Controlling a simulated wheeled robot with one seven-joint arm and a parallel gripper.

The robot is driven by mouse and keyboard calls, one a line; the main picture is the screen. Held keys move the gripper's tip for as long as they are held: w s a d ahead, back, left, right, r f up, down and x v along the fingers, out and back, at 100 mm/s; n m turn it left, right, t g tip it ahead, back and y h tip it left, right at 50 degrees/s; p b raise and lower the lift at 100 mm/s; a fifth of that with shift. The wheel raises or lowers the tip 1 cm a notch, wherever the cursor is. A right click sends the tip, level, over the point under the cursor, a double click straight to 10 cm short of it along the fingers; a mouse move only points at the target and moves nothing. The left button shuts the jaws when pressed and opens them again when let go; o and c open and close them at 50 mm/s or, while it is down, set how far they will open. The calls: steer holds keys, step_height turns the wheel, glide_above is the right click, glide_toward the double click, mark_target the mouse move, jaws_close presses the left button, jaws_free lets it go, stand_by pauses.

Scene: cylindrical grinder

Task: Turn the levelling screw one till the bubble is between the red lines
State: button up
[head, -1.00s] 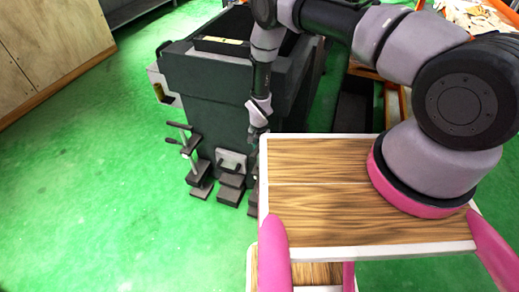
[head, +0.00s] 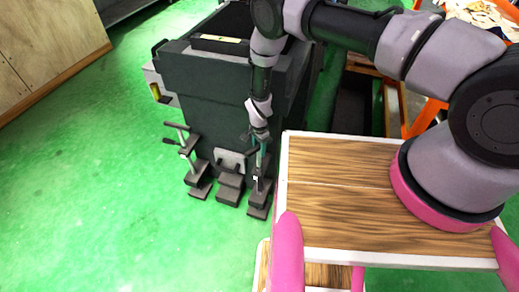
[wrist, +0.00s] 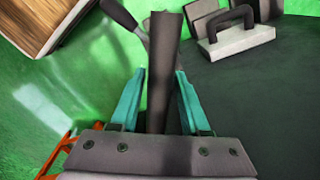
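The dark machine base (head: 215,85) stands left of centre in the head view. One levelling screw (head: 183,140) with a cross handle rises above a foot block at its left corner. Another (head: 257,170) stands at the right corner, below my gripper (head: 260,140). In the wrist view, my gripper's teal fingers (wrist: 160,85) are apart, on either side of a dark bar (wrist: 160,75) of the right screw. A gap shows beside the left finger; contact on the right is unclear. A yellow vial (head: 155,92) sits on the left bracket; its bubble and red lines are too small to see.
My wooden-topped base deck is close right of the screw. A grey block with a dark handle (wrist: 238,33) is near the fingers in the wrist view. An orange frame (head: 425,117) stands at the right. Green floor (head: 90,190) is clear at the left.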

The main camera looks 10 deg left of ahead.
steer(key=shift+o, duration=0.3)
step_height(320, 180, up, 11)
steer(key=shift+f, duration=0.1)
stand_by(0.4)
